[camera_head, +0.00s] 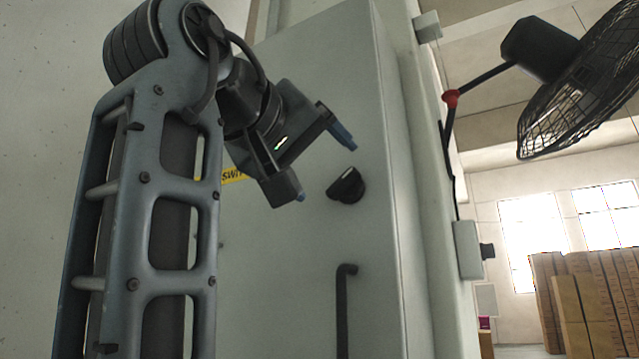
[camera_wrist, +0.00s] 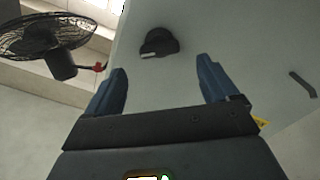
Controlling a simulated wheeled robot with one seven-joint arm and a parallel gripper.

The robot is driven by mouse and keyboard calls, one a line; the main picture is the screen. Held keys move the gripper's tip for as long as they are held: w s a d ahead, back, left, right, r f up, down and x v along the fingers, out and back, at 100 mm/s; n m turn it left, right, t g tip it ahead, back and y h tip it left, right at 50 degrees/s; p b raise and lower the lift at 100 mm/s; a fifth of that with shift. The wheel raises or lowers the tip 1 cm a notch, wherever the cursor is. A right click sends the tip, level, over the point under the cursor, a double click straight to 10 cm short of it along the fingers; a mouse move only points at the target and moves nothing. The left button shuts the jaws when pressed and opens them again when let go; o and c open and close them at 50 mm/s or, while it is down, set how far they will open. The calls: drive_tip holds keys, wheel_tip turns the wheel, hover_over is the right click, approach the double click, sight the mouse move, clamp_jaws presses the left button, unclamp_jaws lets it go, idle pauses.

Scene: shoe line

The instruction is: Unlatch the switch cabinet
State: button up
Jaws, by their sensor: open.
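The grey switch cabinet (camera_head: 290,290) stands closed in front of me, its door filling the middle of the head view. A black knob (camera_head: 346,187) sits on the door near its right edge. In the wrist view the knob (camera_wrist: 158,43) lies ahead of the fingertips, between their lines. A dark bar handle (camera_head: 346,310) is below the knob; it also shows at the right of the wrist view (camera_wrist: 302,84). My gripper (camera_head: 327,172) is open and empty, up and left of the knob in the head view, with its blue-tipped fingers apart and not touching the knob.
A yellow label (camera_head: 234,176) on the door is partly hidden by my arm. A black caged fan (camera_head: 580,75) hangs on the right, with a red-jointed bracket (camera_head: 450,98). A small box (camera_head: 468,249) is on the wall. Stacked cartons (camera_head: 590,300) stand far right.

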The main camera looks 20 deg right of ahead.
sight(338, 180)
drive_tip(key=shift+p+x, duration=0.75)
drive_tip(key=shift+x, duration=2.3)
drive_tip(key=c, duration=1.1)
